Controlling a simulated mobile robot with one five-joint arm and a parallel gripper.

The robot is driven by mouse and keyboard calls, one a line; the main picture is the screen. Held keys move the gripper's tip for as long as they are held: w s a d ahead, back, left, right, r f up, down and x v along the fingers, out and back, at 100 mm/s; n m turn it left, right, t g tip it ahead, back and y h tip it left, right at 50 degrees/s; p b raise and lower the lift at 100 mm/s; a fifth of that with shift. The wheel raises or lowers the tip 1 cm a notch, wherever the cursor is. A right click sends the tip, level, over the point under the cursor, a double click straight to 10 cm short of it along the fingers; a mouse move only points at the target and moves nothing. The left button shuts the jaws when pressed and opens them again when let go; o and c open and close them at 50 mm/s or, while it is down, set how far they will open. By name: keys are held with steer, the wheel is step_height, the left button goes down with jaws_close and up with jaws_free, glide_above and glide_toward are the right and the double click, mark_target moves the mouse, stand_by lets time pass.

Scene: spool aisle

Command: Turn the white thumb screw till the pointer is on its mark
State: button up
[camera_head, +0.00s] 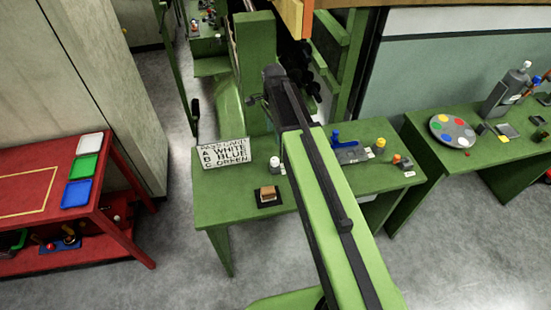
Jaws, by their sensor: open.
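My green arm reaches away over a green bench (230,207). My gripper (268,92) is a small dark shape at its far end, beyond the bench's back edge, and it holds nothing that I can see. A small white-topped piece (275,168) stands on the bench left of my arm. A grey plate with a blue upright part (350,153) lies right of my arm, with a small white piece (369,154) at its right end. I cannot tell which white piece is the thumb screw. No pointer or mark can be made out.
A card (224,154) reads "PASS CARD, A WHITE, B BLUE, C GREEN". A brown block (268,193) sits on a dark pad. Yellow and orange knobs (398,161) stand at the bench's right. A red table (45,180) with trays is left; another green bench (450,160) is right.

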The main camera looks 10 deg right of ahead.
mark_target(275, 159)
step_height(275, 159, down, 16)
steer(key=b, duration=1.4)
steer(key=shift+d+r+b, duration=0.1)
steer(key=shift+b, duration=0.25)
steer(key=shift+r, duration=0.15)
jaws_close()
